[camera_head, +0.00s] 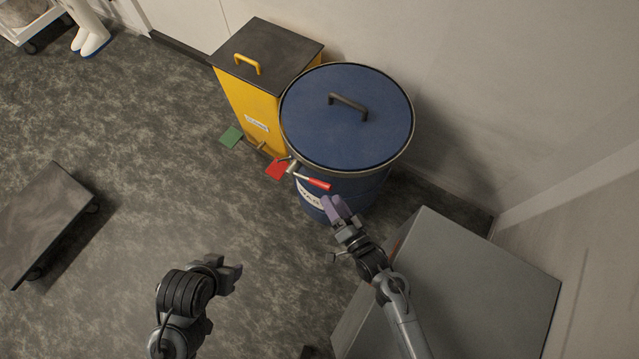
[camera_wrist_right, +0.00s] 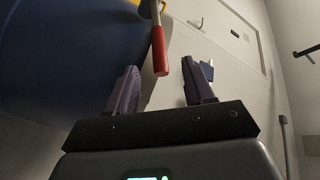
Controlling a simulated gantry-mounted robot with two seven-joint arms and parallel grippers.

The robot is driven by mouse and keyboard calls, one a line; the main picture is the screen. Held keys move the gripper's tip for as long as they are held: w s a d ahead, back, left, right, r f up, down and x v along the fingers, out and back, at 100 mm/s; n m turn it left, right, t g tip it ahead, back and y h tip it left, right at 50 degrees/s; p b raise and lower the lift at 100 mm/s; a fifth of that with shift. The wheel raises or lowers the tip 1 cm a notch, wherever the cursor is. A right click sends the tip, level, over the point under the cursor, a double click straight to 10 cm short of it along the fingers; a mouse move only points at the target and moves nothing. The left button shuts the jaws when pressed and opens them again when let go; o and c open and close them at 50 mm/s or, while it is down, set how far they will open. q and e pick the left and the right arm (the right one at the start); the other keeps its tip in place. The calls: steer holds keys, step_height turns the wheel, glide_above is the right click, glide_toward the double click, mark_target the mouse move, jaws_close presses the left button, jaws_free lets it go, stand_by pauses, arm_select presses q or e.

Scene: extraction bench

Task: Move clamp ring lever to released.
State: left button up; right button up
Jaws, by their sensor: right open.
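The blue drum (camera_head: 345,120) stands by the wall with a lid, a dark lid handle (camera_head: 348,105) and a clamp ring (camera_head: 300,155) around its rim. The clamp ring lever (camera_head: 318,183) has a red grip and sticks out at the drum's front. In the right wrist view the red lever (camera_wrist_right: 159,50) hangs between and beyond the purple fingertips. My right gripper (camera_head: 337,207) is open just below the lever's red end; I see no contact. It also shows in the right wrist view (camera_wrist_right: 160,88). My left gripper (camera_head: 232,276) is lower left, away from the drum; its jaw opening is unclear.
A yellow bin (camera_head: 250,100) with a dark lid stands against the drum's left side. Green (camera_head: 231,137) and red (camera_head: 276,169) pedal-like plates lie at its foot. A grey cabinet (camera_head: 470,290) is at the lower right. A dark cart (camera_head: 40,220) stands at left. The floor between is clear.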

mark_target(320, 183)
steer(key=b+x, duration=0.2)
steer(key=x, duration=0.5)
steer(key=shift+w+a, duration=0.25)
steer(key=shift+a, duration=0.05)
jaws_close()
